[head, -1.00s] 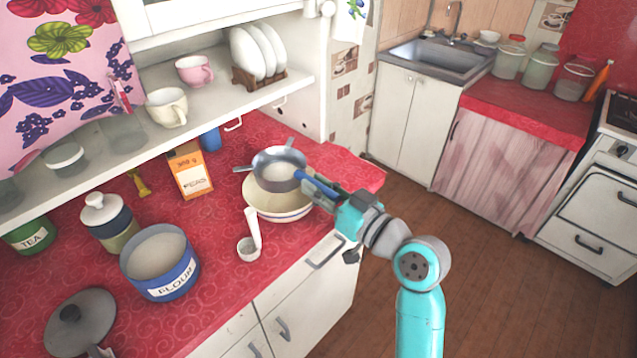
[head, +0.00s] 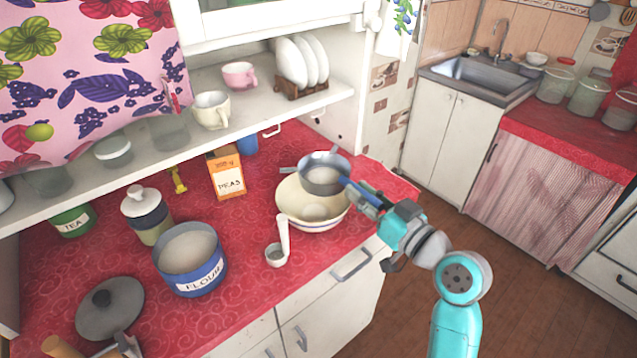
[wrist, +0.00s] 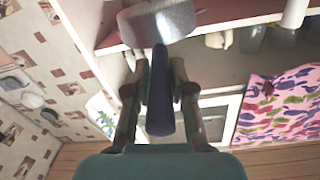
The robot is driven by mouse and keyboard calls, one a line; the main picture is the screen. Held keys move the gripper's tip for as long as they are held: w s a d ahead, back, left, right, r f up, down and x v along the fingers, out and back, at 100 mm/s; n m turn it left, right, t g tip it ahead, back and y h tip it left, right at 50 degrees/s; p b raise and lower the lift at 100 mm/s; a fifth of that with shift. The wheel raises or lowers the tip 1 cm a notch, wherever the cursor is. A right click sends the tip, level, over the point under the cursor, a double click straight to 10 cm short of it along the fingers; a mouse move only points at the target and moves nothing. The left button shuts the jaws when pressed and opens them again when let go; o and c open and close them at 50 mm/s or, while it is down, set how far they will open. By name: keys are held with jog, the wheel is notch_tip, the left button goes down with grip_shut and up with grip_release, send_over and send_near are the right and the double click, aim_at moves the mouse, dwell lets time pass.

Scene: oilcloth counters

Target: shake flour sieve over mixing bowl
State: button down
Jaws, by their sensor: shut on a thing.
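The cream mixing bowl (head: 290,208) stands on the red counter near its right end. A paler patch shows inside it, possibly flour. The grey metal flour sieve (head: 323,187) is above the bowl, over its back right part, apart from the bowl as far as I can tell; something pale shows in it. My gripper (head: 368,200) is shut on the sieve's blue handle (head: 352,190), to the right of the bowl. In the wrist view the handle (wrist: 160,95) lies between the fingers, with the sieve's basket (wrist: 158,22) beyond.
A blue flour canister (head: 190,280), a white scoop (head: 283,238), an orange box (head: 229,183) and a grey lid (head: 108,310) are on the counter (head: 240,305). A shelf (head: 265,108) with cups and plates overhangs the back. Floor lies open to the right.

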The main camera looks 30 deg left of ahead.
jog(key=shift+s+a, duration=0.4)
jog(key=shift+s, duration=0.45)
jog(key=shift+s+a, duration=0.35)
jog(key=shift+s, duration=0.5)
jog(key=shift+s+a, duration=0.4)
jog(key=shift+s, duration=0.45)
jog(key=shift+w+d, duration=0.4)
jog(key=shift+w, duration=0.45)
jog(key=shift+w+d, duration=0.35)
jog(key=shift+w, duration=0.5)
jog(key=shift+w+d, duration=0.4)
jog(key=shift+w, duration=0.45)
jog(key=shift+s+a, duration=0.4)
jog(key=shift+s, duration=0.45)
jog(key=shift+s+a, duration=0.35)
jog(key=shift+s, duration=0.5)
jog(key=shift+s+a, duration=0.4)
jog(key=shift+s, duration=0.45)
jog(key=shift+w+d, duration=0.4)
jog(key=shift+w, duration=0.45)
jog(key=shift+w+d, duration=0.35)
jog(key=shift+w, duration=0.5)
jog(key=shift+w+d, duration=0.4)
jog(key=shift+w, duration=0.45)
